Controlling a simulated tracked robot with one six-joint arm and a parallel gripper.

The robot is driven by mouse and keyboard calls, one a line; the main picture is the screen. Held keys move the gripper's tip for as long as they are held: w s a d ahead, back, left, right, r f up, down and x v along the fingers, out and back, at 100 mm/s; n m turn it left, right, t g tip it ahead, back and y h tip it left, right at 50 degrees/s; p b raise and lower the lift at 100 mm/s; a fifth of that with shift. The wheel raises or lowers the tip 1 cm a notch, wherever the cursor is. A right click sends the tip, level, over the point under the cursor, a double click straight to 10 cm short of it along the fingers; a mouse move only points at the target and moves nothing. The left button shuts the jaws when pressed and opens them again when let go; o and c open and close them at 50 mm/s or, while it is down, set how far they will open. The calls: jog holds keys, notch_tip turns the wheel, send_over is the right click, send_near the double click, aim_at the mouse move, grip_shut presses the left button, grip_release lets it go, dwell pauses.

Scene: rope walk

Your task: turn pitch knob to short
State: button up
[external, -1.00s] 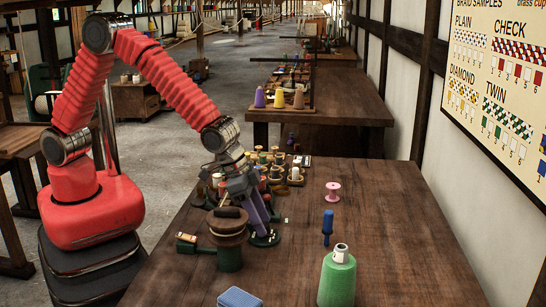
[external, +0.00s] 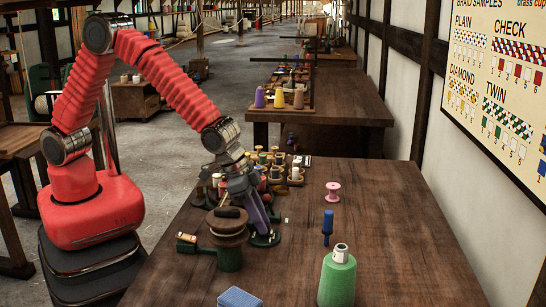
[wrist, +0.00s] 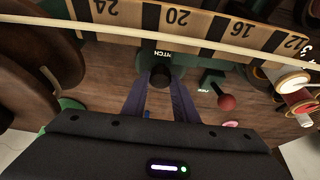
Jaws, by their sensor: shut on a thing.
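The pitch knob (wrist: 160,76) is a small dark round knob in the wrist view, below a label plate reading "PITCH" (wrist: 163,54). The purple fingers of my gripper (wrist: 161,92) are shut on it, one on each side. In the external view my gripper (external: 262,220) points down at a dark green base (external: 264,239) on the bench, and its fingers hide the knob. I cannot make out a "short" mark or which way the knob points.
A scale strip (wrist: 215,27) with numbers crosses above the knob. A red ball-ended lever (wrist: 226,102) is close on the right. A wooden-topped green machine part (external: 228,224) stands left of my gripper. The right of the bench is mostly clear.

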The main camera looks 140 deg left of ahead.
jog(key=shift+m+t, duration=0.3)
jog(key=shift+m, duration=0.6)
jog(key=shift+a+m+h, duration=0.1)
jog(key=shift+m+h, duration=0.6)
jog(key=shift+m, duration=0.6)
jog(key=shift+s+a+m+t+h, duration=0.15)
jog(key=shift+m+h, duration=0.25)
jog(key=shift+m, duration=0.6)
jog(key=shift+w+m+t+h, duration=0.1)
jog(key=shift+m+t+h, duration=0.25)
jog(key=shift+m, duration=0.95)
jog(key=o, duration=1.1)
jog(key=shift+c, duration=0.2)
jog(key=shift+s+r, duration=0.1)
